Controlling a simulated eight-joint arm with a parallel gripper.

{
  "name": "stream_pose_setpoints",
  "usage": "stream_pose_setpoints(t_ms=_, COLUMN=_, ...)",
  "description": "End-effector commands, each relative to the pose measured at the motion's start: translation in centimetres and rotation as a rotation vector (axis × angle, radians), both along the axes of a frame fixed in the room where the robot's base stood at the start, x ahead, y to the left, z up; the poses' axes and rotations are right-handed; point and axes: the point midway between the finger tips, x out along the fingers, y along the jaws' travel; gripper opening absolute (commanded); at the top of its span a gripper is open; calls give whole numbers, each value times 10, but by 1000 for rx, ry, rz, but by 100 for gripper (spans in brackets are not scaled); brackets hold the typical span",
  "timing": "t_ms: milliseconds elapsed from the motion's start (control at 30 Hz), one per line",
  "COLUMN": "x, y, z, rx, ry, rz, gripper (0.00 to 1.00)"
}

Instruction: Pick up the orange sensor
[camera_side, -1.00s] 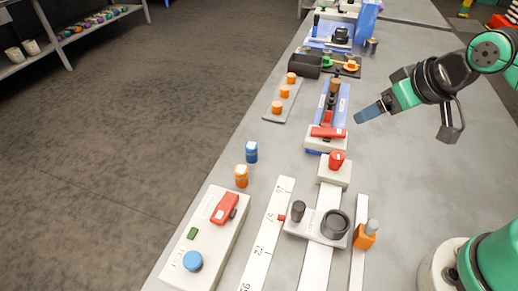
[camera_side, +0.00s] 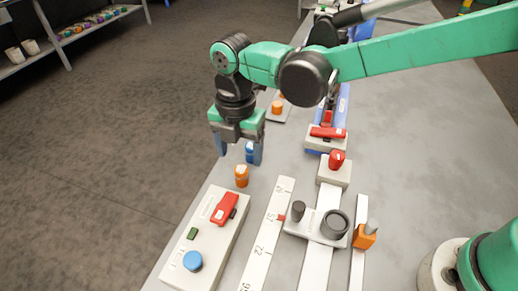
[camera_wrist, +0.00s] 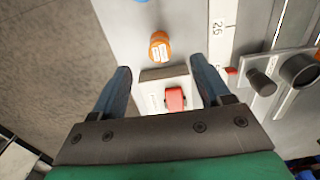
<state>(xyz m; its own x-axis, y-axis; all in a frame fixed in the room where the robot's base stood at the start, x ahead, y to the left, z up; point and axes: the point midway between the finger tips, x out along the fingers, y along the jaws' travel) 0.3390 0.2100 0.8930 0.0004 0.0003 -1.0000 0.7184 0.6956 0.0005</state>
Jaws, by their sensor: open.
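The orange sensor (camera_side: 241,176) is a small upright cylinder with a pale label, standing on the grey table. In the side view it shows just below my gripper (camera_side: 239,155). The wrist view shows the orange sensor (camera_wrist: 159,46) from above, beyond the fingertips and roughly centred between them. My gripper (camera_wrist: 160,68) is open and empty, pointing down, with the sensor apart from both fingers. A blue cylinder (camera_side: 250,152) stands behind the sensor, partly hidden by my gripper in the side view.
A white control box (camera_side: 208,238) with a red switch (camera_side: 224,208) and a blue knob (camera_side: 192,261) stands in front of the sensor. A white ruled strip (camera_side: 267,235) and a slide fixture (camera_side: 318,226) lie to the right. The table's left edge is close.

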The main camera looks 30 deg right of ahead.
Motion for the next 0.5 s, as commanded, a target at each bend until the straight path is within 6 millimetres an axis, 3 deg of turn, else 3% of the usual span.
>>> stream_pose_setpoints(t_ms=300, x=0, y=1, z=-42, rx=1, ry=1, rz=8, gripper=70)
stream_pose_setpoints(t_ms=500, x=0, y=0, z=-54, rx=1, ry=0, rz=7, gripper=70)
